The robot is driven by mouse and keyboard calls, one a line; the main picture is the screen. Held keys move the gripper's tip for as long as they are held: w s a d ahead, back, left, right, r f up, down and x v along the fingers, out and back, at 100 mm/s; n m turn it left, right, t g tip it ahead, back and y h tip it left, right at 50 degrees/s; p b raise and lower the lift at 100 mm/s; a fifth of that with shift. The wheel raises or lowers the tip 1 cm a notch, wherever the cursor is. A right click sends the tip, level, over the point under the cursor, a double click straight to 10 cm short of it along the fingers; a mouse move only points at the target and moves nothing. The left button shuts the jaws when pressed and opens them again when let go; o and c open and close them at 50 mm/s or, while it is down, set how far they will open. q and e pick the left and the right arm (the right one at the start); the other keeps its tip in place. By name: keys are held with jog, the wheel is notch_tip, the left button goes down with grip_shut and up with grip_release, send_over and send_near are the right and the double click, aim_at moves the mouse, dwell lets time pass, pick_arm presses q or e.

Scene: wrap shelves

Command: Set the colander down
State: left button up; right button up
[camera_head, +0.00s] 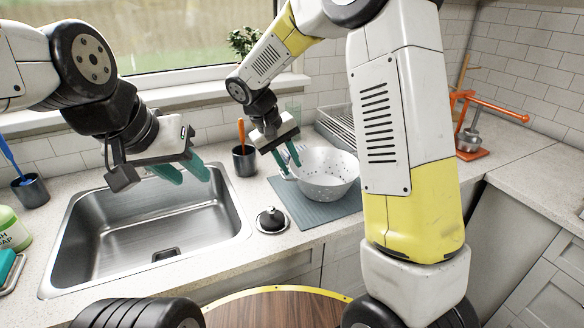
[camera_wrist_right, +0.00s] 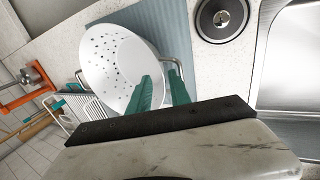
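The white colander (camera_head: 326,176), a bowl with small holes, sits upright on the blue-grey mat (camera_head: 310,205) right of the sink. It also shows in the right wrist view (camera_wrist_right: 108,62), with a wire handle (camera_wrist_right: 181,62) on its near side. My right gripper (camera_head: 288,157) is at the colander's left rim and handle. Its green fingers (camera_wrist_right: 160,80) are apart, one over the bowl's rim and one by the handle; contact is unclear. My left gripper (camera_head: 187,172) is open and empty above the sink.
The steel sink (camera_head: 160,215) lies left of the mat. A round black-and-steel stopper (camera_head: 271,219) is at the mat's front left. A dark cup (camera_head: 244,160) and a dish rack (camera_head: 338,126) stand behind. An orange stand (camera_head: 470,140) is at the right.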

jog(key=s+d+r+m+t+y, duration=0.1)
jog(key=s+d+r+m+y, duration=0.15)
jog(key=s+d+r, duration=0.55)
jog(key=s+r+t+y, duration=0.1)
jog(key=s+r+y, duration=0.1)
jog(key=s, duration=0.5)
jog(key=s+d+r+t+y, duration=0.1)
jog(key=s+r+t+y, duration=0.1)
jog(key=s, duration=0.5)
jog(key=shift+s+d+r+m+t, duration=0.2)
jog(key=shift+r+m+t, duration=0.1)
jog(key=shift+r+m, duration=0.15)
